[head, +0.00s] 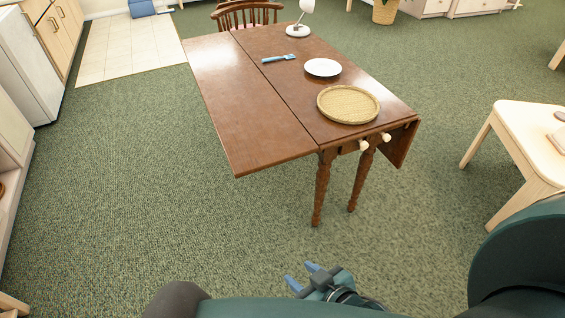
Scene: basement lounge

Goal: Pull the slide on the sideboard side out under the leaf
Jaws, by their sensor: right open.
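A brown drop-leaf table (262,88) stands ahead, its left leaf (235,105) level with the top and its right leaf (402,146) hanging down. Two pale knobs show at the table's near end below the top, a left knob (363,145) and a right knob (386,137). I cannot tell how far any slide is out under the raised leaf; its underside is hidden. My right gripper (301,275) is open and empty, low over the carpet, well short of the table and touching nothing. My left gripper is not in view.
On the table are a round wooden tray (348,118), a white plate (323,67), a blue brush-like item (279,58) and a white lamp (299,29). A chair (247,14) is behind. A pale side table (528,135) stands right. Carpet in front is clear.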

